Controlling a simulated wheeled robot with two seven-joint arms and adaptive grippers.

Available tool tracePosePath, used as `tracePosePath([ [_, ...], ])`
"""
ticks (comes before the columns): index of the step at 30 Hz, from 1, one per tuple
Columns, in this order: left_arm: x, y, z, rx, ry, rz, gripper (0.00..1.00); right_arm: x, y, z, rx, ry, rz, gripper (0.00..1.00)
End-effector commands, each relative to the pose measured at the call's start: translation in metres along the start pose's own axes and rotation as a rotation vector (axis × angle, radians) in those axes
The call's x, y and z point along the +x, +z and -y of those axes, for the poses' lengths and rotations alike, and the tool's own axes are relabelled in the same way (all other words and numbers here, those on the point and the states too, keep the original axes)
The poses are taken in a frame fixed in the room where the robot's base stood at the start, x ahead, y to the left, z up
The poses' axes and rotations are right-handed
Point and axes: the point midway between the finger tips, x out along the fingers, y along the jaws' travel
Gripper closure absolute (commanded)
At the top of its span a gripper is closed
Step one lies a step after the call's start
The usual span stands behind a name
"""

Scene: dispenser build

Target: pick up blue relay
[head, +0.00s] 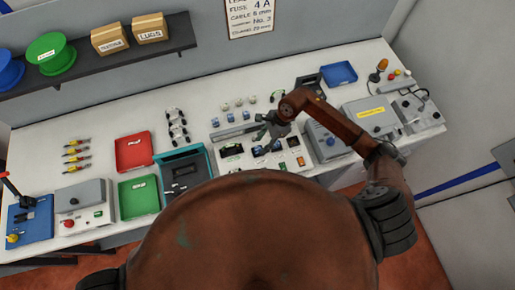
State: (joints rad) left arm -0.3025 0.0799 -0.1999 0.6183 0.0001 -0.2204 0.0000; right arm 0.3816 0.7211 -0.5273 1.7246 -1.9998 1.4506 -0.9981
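Small dark blue pieces, which look like relays (259,151), sit on a white panel in the middle of the bench. Another blue piece lies just to their right, close under my gripper. My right gripper (270,128) reaches in from the right and hangs over the upper right part of this panel. It is small and dark, and its fingers blend with the parts behind, so I cannot tell whether it is open or touching a piece. My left gripper is not in view.
A red tray (134,151), green tray (138,195) and teal-edged case (183,171) stand left of the panel. Grey boxes (371,116) stand right. A blue tray (338,74) is at the back. A shelf (100,62) with spools and cartons overhangs the back left.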

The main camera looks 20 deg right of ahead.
Motion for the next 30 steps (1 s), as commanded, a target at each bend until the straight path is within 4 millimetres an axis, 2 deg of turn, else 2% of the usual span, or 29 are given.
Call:
tracePosePath([
  [1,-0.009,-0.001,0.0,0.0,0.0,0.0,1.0,0.005,0.002,-0.001,0.003,0.003,0.004,0.62],
  [3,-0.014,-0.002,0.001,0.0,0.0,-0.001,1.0,0.016,0.002,-0.001,0.003,0.003,0.005,0.62],
  [7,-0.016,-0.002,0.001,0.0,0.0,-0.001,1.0,0.032,0.001,0.001,0.001,0.001,0.004,0.62],
  [16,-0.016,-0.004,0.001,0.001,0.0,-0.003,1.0,0.038,0.001,0.001,-0.002,0.0,0.002,0.63],
  [30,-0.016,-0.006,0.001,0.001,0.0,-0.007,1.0,0.037,0.001,0.001,-0.002,0.0,0.003,0.95],
])
